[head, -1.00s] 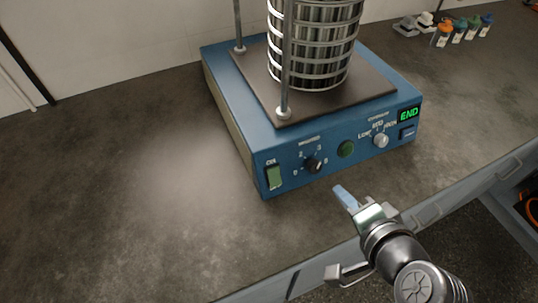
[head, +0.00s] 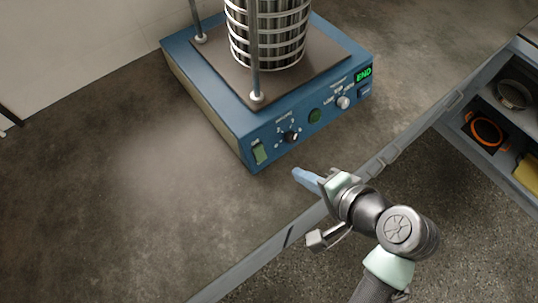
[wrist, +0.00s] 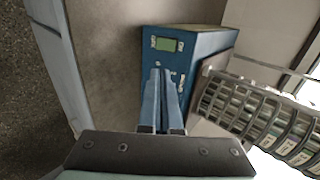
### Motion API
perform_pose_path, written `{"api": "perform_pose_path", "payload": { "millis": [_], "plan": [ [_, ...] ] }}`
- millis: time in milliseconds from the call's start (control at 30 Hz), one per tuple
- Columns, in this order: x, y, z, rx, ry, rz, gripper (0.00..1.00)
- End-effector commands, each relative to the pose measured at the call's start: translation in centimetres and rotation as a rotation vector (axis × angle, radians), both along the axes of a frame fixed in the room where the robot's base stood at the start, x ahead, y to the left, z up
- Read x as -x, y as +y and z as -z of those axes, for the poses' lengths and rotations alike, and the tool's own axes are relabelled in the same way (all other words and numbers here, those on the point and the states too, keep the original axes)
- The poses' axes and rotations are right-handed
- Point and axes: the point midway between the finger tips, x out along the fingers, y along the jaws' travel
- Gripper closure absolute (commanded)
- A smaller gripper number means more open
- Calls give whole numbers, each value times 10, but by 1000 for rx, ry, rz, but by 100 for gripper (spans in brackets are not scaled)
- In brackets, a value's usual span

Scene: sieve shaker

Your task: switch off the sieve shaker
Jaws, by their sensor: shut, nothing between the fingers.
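The blue sieve shaker (head: 205,105) stands on the bench with a stack of metal sieves (head: 268,35) on its plate. Its front panel carries a green rocker switch (head: 259,153) at the left end, a black dial (head: 291,136), a round green button (head: 315,115), a grey knob (head: 343,102) and a display (head: 363,73) reading END. My gripper (head: 297,174) is shut and empty, in front of the panel, to the right of and below the switch in the head view. In the wrist view the closed blue fingers (wrist: 160,75) point towards the switch (wrist: 166,45), with a gap apparent.
The bench top (head: 130,200) is clear left of the shaker. Its front edge runs beneath my gripper. At the right, a lower shelf (head: 490,140) holds an orange ring-shaped item (head: 487,132) and other things. Upright metal rods (head: 254,60) rise from the shaker plate.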

Motion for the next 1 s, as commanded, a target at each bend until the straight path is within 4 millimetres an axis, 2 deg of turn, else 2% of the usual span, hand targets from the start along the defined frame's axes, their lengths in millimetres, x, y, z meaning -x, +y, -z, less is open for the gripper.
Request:
{"api": "perform_pose_path", "payload": {
  "millis": [167, 267, 733, 1000],
  "plan": [
    [-6, 5, 6, -1, 0, -2, 100],
    [-15, 12, 16, -1, 0, -4, 100],
    [-73, 54, 77, -1, 0, -2, 100],
    [-86, 62, 90, 1, -2, -1, 100]
  ]
}}
